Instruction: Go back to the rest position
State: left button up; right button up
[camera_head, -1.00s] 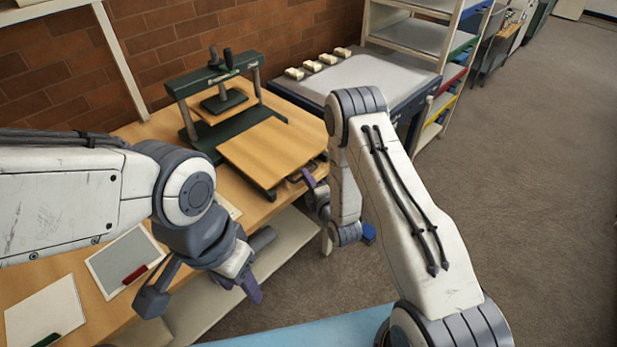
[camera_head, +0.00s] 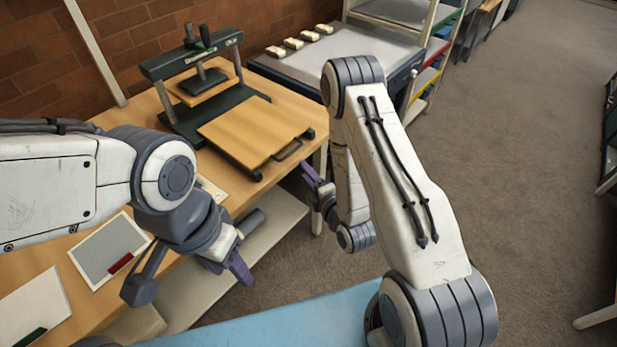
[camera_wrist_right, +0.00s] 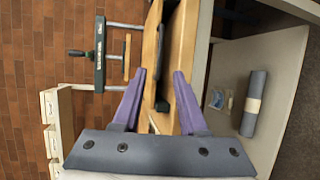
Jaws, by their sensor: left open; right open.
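My left gripper (camera_head: 192,284) is in the left of the head view, over the front edge of the wooden table, with its jaws apart and nothing between them. My right gripper (camera_head: 315,180) is partly hidden behind its own arm in the head view, just off the table's right end. In the right wrist view its purple fingers (camera_wrist_right: 158,90) are spread apart and empty, pointing towards the table's wooden edge. No archival box is clearly in either gripper.
A green press (camera_head: 195,75) with a wooden board (camera_head: 255,130) stands on the table (camera_head: 95,205). Framed sheets lie at the front left. A grey-topped bench (camera_head: 365,48) and shelf (camera_head: 440,50) stand behind. Open floor (camera_head: 520,160) lies right. A grey roll (camera_wrist_right: 255,100) rests on the lower shelf.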

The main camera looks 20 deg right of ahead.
jog(key=shift+s+r, duration=0.1)
jog(key=shift+s, duration=0.4)
jog(key=shift+w, duration=0.1)
